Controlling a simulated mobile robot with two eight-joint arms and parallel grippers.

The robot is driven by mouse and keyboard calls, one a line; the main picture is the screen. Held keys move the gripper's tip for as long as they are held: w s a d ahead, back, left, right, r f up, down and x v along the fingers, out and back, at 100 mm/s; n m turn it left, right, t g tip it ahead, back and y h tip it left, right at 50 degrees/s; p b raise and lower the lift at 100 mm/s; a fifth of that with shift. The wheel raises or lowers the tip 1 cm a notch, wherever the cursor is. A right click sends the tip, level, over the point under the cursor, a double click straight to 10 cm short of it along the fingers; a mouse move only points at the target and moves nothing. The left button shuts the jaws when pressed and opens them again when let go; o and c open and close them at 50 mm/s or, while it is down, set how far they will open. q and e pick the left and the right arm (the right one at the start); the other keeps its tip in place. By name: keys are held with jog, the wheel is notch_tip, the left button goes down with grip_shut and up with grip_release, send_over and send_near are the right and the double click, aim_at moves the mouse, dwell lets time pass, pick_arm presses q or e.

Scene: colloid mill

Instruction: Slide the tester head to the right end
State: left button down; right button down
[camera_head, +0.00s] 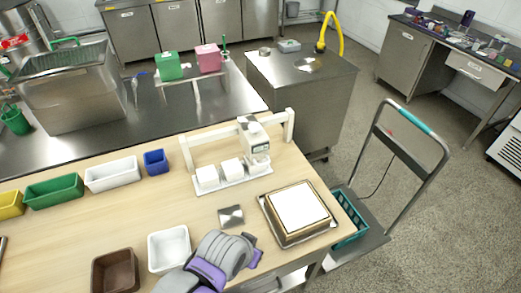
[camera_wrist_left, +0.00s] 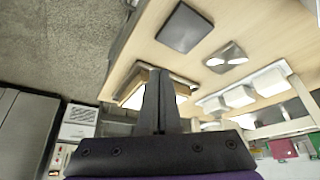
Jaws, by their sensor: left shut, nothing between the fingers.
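The white tester head (camera_head: 252,136) sits on a white rail (camera_head: 215,140) between two posts, right of the rail's middle. Below it, a white base (camera_head: 232,182) carries several white blocks, and the head stands over the rightmost one. In the left wrist view, white blocks (camera_wrist_left: 240,97) show at the right; the head is not clearly told there. My left gripper (camera_head: 254,250) is at the bottom of the head view, in front of the tester and apart from it. Its fingers (camera_wrist_left: 159,75) are shut and empty in the wrist view. My right gripper is not in view.
A framed box with a white top (camera_head: 298,208) stands right of the tester. A small metal plate (camera_head: 231,216) lies between the gripper and tester. White (camera_head: 169,248) and brown (camera_head: 115,270) bins are at the front. A cart (camera_head: 375,230) stands beyond the table's right edge.

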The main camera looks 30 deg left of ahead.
aim_at(264, 164)
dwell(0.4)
